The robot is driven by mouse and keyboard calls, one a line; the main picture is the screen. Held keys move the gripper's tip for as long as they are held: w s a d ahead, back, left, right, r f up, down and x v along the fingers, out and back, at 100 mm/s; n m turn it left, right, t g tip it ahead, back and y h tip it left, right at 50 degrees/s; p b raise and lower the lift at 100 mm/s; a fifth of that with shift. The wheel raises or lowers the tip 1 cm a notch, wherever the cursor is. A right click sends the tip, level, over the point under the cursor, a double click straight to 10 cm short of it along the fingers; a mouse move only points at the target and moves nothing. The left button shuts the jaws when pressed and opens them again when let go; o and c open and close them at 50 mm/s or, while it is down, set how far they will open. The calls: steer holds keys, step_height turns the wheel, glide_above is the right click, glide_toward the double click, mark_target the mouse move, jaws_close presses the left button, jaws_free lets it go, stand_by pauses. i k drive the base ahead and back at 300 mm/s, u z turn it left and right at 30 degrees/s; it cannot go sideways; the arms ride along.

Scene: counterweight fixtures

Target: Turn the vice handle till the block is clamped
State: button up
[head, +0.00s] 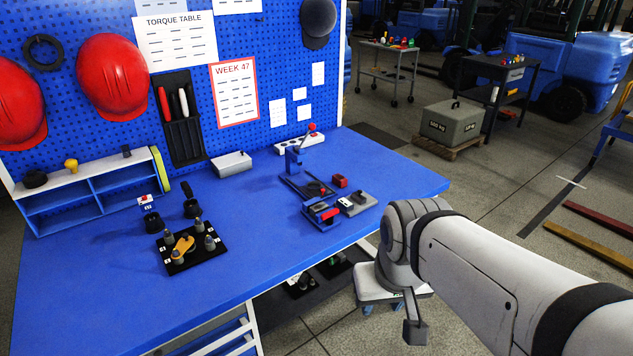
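A small blue fixture (320,213) with dark and red parts, likely the vice, sits near the right front edge of the blue bench. Its handle and jaws are too small to make out, and I cannot tell whether a block is between them. A grey block-like piece (357,204) with a dark knob stands just right of it. My arm comes in from the lower right and bends near the bench corner. The end part that shows, probably my gripper (415,331), hangs low beyond the bench edge, apart from the fixture. Its fingers cannot be made out.
Behind the fixture stands a blue upright press-like device (294,160) with a red-balled lever, and a small red block (340,181). A black tray (192,262) with several pegs lies left. The bench (265,265) is clear between them. A pegboard (265,60) rises behind.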

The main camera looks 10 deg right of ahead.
mark_target(328, 216)
steer(key=u, duration=0.05)
steer(key=i, duration=1)
steer(key=z, duration=0.05)
